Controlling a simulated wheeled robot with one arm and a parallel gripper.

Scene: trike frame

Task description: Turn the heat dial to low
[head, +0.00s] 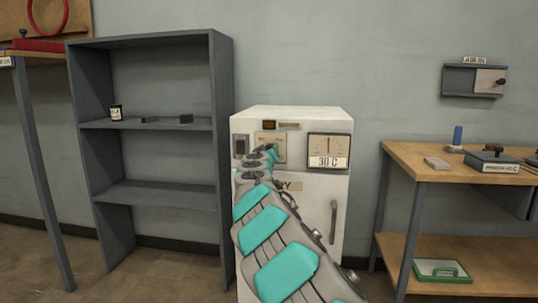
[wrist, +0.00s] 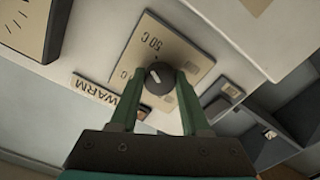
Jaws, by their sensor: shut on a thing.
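The heat dial is a dark round knob (wrist: 159,78) on a beige plate (wrist: 180,48) in the wrist view. The plate is marked "50 C", with another mark partly hidden by a finger. A pale mark on the knob points toward the upper left in the picture. My gripper (wrist: 160,76) has its two green fingers on either side of the knob, shut on it. In the head view the dial plate (head: 280,140) is on the front of a white cabinet (head: 290,114), and my arm hides the knob.
The cabinet door has a handle (head: 333,222). A grey shelf (head: 155,124) stands left, a wooden bench (head: 410,160) right.

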